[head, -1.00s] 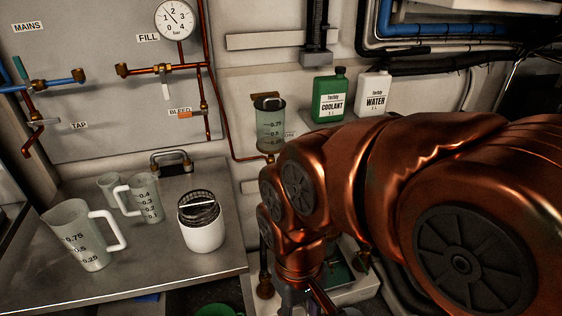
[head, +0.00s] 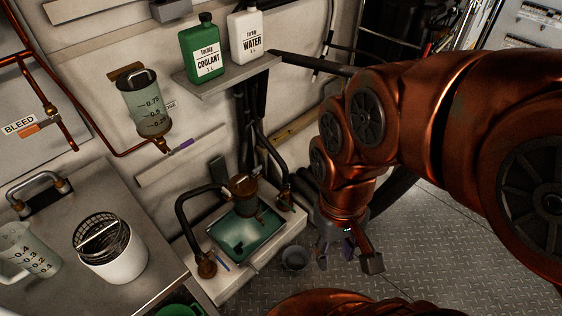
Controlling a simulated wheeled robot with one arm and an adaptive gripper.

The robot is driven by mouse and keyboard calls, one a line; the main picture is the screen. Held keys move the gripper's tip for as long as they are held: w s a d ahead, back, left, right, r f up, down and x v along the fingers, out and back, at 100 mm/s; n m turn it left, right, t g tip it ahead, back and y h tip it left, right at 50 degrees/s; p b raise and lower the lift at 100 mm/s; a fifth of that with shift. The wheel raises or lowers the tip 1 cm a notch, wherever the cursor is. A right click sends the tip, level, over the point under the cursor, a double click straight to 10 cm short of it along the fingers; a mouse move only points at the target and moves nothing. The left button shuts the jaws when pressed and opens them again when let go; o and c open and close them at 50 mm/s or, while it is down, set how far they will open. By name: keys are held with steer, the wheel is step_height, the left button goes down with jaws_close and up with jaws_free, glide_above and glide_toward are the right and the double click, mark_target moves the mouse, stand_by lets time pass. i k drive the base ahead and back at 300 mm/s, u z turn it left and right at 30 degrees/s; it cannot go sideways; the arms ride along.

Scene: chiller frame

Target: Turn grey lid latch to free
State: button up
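A brass strainer pot (head: 243,187) stands among black hoses over a green tray (head: 238,240), low at the wall in the head view. A dark upright piece (head: 217,170) shows beside the pot. I cannot make out for certain which part is the grey lid latch, or how it is turned. My gripper (head: 335,262) hangs pointing down to the right of the pot and tray, above the floor and apart from them. Its fingers look spread, with nothing seen between them.
A small grey cup (head: 295,257) is near my gripper's left side. A shelf (head: 228,76) above holds a green coolant bottle (head: 201,52) and a white water bottle (head: 245,35). A white tub with a mesh basket (head: 118,262) stands on the bench at left. Chequered floor at right is open.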

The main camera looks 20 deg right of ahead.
mark_target(255, 172)
steer(key=u, duration=0.5)
steer(key=k, duration=1.15)
steer(key=z, duration=0.4)
steer(key=i, duration=1.8)
steer(key=u, duration=0.9)
